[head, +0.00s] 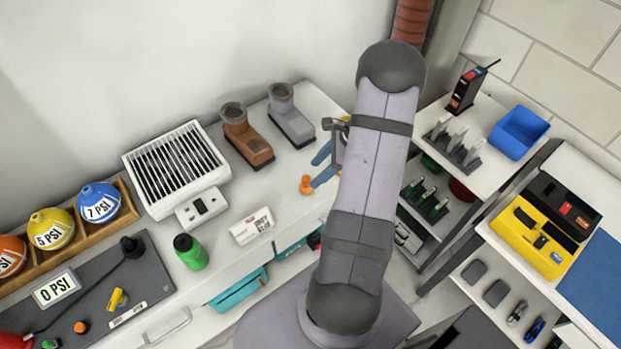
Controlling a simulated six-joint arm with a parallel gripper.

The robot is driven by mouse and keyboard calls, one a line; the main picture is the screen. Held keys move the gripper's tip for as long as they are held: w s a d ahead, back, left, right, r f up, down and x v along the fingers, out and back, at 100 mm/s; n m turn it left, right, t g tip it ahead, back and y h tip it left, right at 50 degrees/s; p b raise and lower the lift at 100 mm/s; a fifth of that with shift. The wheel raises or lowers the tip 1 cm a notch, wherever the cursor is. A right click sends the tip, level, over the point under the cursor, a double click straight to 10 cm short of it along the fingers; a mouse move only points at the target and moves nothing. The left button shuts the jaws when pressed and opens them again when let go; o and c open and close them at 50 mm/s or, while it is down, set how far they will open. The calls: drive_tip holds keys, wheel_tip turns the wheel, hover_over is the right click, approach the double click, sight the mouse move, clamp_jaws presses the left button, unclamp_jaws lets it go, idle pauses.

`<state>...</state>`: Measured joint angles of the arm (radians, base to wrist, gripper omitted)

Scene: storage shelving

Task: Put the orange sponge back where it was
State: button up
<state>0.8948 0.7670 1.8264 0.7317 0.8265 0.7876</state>
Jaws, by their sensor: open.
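A small orange object (306,184) is on the white counter, left of my arm. It is the only orange thing near my gripper, but it is too small for me to be sure that it is the sponge.
Brown and grey boots (247,136) stand behind to the left. A white sign (251,226), green bottle (190,251) and slatted white unit (177,168) are further left. At right are a blue bin (519,132) and yellow case (535,237). Bare counter lies between boots and sign.

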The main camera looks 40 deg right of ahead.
drive_tip(key=shift+b+v, duration=0.3)
drive_tip(key=shift+v, duration=2.25)
drive_tip(key=s+a+r+n+g+h, duration=0.1)
drive_tip(key=s+a+r+n, duration=0.1)
drive_tip(key=a+n, duration=0.6)
drive_tip(key=s+a+r+n+g+h, duration=0.1)
drive_tip(key=s+a+r+n+h, duration=0.1)
drive_tip(key=s+a+n, duration=0.3)
drive_tip(key=s+a+r+n+g+h, duration=0.1)
drive_tip(key=s+a+n, duration=0.2)
drive_tip(key=a+n, duration=0.8)
drive_tip(key=shift+s+a+r+n+g+h, duration=0.3)
drive_tip(key=shift+a+r+n+h, duration=0.1)
drive_tip(key=shift+n, duration=0.7)
wheel_tip(320, 180, down, 22)
drive_tip(key=b, duration=2.2)
